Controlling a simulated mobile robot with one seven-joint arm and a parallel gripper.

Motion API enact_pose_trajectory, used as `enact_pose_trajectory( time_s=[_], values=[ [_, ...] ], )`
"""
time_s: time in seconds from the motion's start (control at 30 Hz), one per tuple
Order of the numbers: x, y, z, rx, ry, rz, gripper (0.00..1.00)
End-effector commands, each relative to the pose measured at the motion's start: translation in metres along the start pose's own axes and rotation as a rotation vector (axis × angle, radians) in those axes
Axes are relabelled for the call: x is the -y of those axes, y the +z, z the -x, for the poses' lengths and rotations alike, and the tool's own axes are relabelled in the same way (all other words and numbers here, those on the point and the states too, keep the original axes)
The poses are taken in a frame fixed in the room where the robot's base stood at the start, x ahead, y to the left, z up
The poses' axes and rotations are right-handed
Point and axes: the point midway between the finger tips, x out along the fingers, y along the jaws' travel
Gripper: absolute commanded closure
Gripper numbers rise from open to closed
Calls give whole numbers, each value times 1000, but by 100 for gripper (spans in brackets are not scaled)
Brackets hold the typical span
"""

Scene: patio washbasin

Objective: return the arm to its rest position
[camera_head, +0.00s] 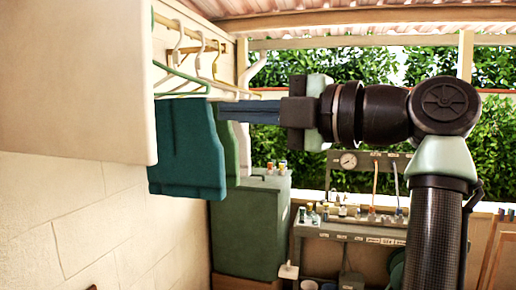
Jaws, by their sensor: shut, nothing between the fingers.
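My arm (432,232) rises at the right and bends left at about rail height. My gripper (226,111) points left, with its blue fingers shut and empty. The finger ends reach the right edge of a teal garment (187,150); whether they touch it or lie behind it I cannot tell. The teal garment hangs below a green hanger (183,75). A lighter green garment (228,140) hangs just behind it, partly hidden.
A cream panel (75,75) fills the upper left. More hangers (215,60) hang on a wooden rail. Below stand a green cabinet (250,225) and a grey bench (345,232) with small bottles and a gauge (348,160). A hedge (350,66) lies behind.

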Motion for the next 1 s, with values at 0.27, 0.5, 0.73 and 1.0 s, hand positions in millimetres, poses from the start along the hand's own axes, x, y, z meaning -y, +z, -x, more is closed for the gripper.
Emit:
enact_pose_trajectory(
  time_s=[0.27,0.5,0.73,1.0],
  values=[
    [26,27,-12,348,187,-390,100],
    [21,10,18,506,599,-676,100],
    [-1,-55,74,395,1038,-823,100],
    [-15,-112,116,214,1273,-866,100]
  ],
)
